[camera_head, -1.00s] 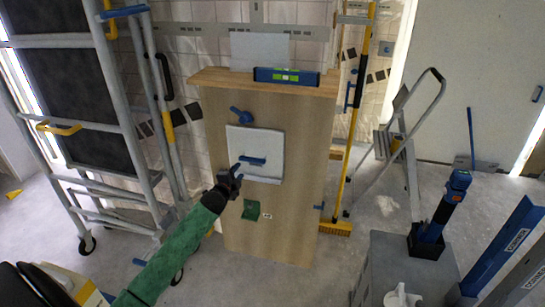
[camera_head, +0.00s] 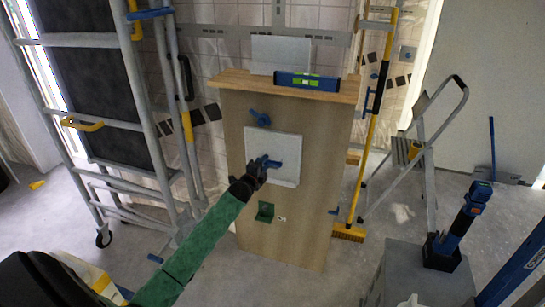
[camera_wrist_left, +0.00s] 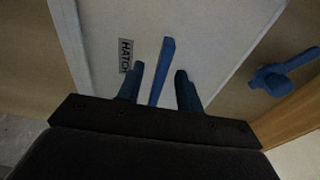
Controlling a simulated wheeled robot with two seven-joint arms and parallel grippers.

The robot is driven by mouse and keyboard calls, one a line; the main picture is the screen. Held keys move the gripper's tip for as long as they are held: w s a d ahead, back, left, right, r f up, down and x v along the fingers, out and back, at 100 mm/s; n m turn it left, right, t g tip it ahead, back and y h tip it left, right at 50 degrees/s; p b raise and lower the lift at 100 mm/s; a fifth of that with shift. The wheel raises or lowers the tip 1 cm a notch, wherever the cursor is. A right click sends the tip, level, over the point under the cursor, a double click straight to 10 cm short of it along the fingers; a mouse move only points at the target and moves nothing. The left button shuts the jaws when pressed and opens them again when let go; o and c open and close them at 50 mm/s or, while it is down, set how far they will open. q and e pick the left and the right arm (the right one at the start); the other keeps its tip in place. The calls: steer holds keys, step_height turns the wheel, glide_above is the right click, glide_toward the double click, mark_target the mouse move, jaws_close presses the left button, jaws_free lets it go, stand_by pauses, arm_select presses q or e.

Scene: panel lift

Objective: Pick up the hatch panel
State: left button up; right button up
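The white hatch panel (camera_head: 285,150) sits in the front of a wooden cabinet and has a blue handle (camera_head: 268,162). In the left wrist view the panel (camera_wrist_left: 220,35) carries a "HATCH" label (camera_wrist_left: 126,55). My left gripper (camera_head: 258,170) is at the handle. In the left wrist view its two fingers (camera_wrist_left: 160,88) are apart, with the blue handle (camera_wrist_left: 166,55) between them and a gap on each side. The handle's near end is hidden by the gripper. My right gripper is not in view.
A blue latch (camera_head: 260,118) is above the panel on the wooden cabinet (camera_head: 300,225). A blue level (camera_head: 307,81) lies on top. A scaffold frame (camera_head: 140,90) stands left; a yellow broom (camera_head: 348,232) and a stepladder (camera_head: 425,150) stand right. A grey box (camera_head: 425,285) is front right.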

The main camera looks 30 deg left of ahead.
arm_select(q)
steer(key=shift+w+a, duration=0.1)
steer(key=shift+w, duration=0.6)
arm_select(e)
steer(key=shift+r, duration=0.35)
arm_select(q)
jaws_close()
steer(key=shift+r, duration=0.2)
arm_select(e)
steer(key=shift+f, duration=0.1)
